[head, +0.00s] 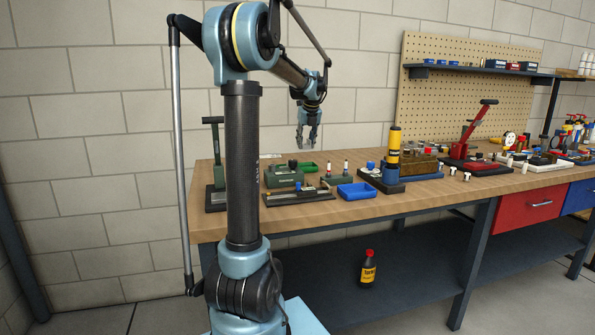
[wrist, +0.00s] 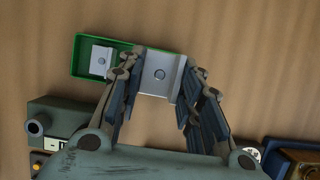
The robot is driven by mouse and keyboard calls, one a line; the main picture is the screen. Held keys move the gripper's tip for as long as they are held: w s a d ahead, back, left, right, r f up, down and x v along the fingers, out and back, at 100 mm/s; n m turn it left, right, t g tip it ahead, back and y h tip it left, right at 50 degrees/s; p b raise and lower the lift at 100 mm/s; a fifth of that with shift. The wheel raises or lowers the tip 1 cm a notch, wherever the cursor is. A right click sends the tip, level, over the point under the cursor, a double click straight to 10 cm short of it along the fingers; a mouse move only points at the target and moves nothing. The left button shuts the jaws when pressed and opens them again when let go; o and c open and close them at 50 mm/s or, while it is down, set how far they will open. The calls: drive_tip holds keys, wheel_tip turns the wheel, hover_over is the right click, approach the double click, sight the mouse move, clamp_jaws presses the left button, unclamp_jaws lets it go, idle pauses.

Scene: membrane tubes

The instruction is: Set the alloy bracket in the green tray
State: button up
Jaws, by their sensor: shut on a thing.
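My gripper (head: 307,145) hangs above the workbench, over the area of the green tray (head: 308,167). In the wrist view my gripper (wrist: 160,95) is shut on a silver-grey bracket (wrist: 162,75) with a round mark at its middle. The held bracket overlaps the right part of the green tray (wrist: 78,70) in that view and hides it. A smaller-looking pale grey piece of similar shape (wrist: 99,61) lies in the left part of the tray.
A blue tray (head: 357,191) stands at the bench's front edge. A red lever press (head: 478,135) is farther right. Bare wood (wrist: 220,40) lies right of the green tray in the wrist view.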

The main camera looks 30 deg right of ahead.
drive_tip(key=shift+f, duration=4.65)
drive_tip(key=o, duration=0.9)
drive_tip(key=shift+c, duration=0.2)
drive_tip(key=v, duration=1.2)
drive_tip(key=shift+s, duration=0.1)
